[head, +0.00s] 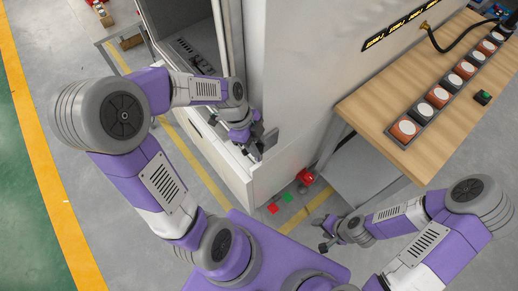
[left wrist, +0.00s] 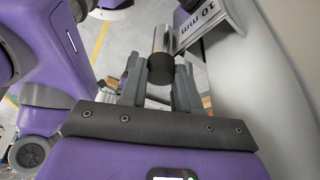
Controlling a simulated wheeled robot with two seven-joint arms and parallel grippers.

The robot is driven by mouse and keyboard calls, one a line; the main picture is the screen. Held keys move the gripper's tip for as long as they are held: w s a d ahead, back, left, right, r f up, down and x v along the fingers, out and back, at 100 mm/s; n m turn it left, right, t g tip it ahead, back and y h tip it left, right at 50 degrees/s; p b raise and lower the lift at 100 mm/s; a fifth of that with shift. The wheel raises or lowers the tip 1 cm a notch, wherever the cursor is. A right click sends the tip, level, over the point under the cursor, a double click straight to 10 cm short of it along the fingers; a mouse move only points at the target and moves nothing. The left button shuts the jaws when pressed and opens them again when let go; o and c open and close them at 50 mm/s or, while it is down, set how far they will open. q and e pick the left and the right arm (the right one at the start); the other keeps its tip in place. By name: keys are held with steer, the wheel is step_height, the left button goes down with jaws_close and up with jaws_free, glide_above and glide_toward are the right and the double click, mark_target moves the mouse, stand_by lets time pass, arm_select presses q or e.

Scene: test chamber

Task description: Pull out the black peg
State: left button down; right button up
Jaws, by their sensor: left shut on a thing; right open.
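In the left wrist view, my left gripper (left wrist: 160,75) is shut around a peg (left wrist: 161,70) with a round black end and a shiny metal shaft reaching away from me. A plate marked "10 mm" (left wrist: 203,22) is right beside the shaft. I cannot tell whether the far end of the shaft sits in a hole. In the head view, my left gripper (head: 258,146) is at the front opening of the white machine cabinet, and the peg is too small to make out there. My right gripper (head: 328,236) is open and empty, low above the floor.
The white cabinet (head: 300,75) rises close to the right of my left gripper. A wooden table (head: 395,95) with a row of orange and white round pieces (head: 405,129) stands at right. A red object (head: 305,176) is near the cabinet's foot.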

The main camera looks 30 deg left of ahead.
arm_select(q)
steer(key=shift+r+p, duration=0.5)
steer(key=shift+r, duration=0.4)
stand_by(0.7)
steer(key=shift+r+p, duration=1.65)
steer(key=shift+r, duration=0.7)
step_height(320, 180, up, 3)
steer(key=shift+p, duration=0.85)
